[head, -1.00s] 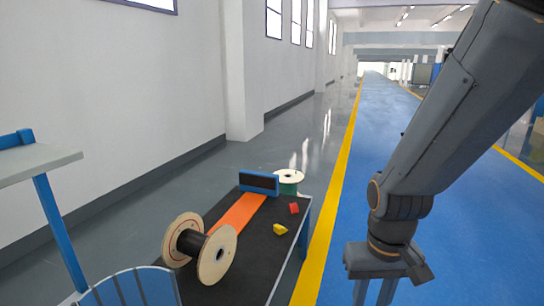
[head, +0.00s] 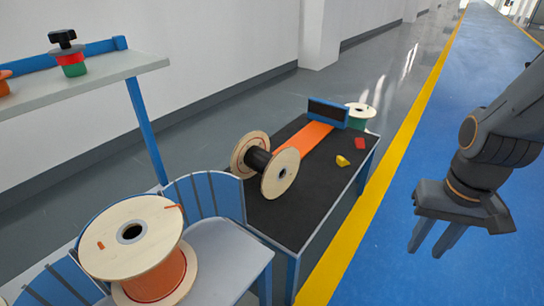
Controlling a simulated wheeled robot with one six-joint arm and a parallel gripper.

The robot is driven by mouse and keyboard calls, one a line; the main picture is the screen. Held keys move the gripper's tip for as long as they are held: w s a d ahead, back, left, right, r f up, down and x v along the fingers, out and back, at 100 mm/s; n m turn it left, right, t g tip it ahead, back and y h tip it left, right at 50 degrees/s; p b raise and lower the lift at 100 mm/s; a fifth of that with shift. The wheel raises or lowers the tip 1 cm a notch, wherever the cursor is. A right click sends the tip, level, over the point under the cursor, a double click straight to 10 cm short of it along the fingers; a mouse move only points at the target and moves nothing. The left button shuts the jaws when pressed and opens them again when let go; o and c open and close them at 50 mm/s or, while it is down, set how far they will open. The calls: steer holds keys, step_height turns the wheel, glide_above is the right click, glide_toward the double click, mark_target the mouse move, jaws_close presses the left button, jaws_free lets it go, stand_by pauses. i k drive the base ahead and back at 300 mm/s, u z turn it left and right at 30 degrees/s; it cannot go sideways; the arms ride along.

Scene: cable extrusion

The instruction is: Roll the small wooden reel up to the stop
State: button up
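The small wooden reel (head: 281,173) has pale round flanges and a black winding. It stands on its rims on a black-topped table, at the near end of an orange strip (head: 304,141). The stop (head: 328,112), a blue block with a dark face, stands at the far end of the strip, apart from the reel. My gripper (head: 433,246) hangs to the right of the table over the blue floor, well away from the reel. Its two fingers are apart with nothing between them.
Red (head: 360,143) and yellow (head: 342,160) pieces lie on the table (head: 297,219), right of the strip. A large orange-wound reel (head: 153,287) stands near left, beside blue slatted dividers (head: 205,197). A grey shelf (head: 100,78) is upper left.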

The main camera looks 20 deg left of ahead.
mark_target(252, 155)
steer(key=z, duration=1.35)
steer(key=k, duration=0.55)
steer(key=u, duration=1.35)
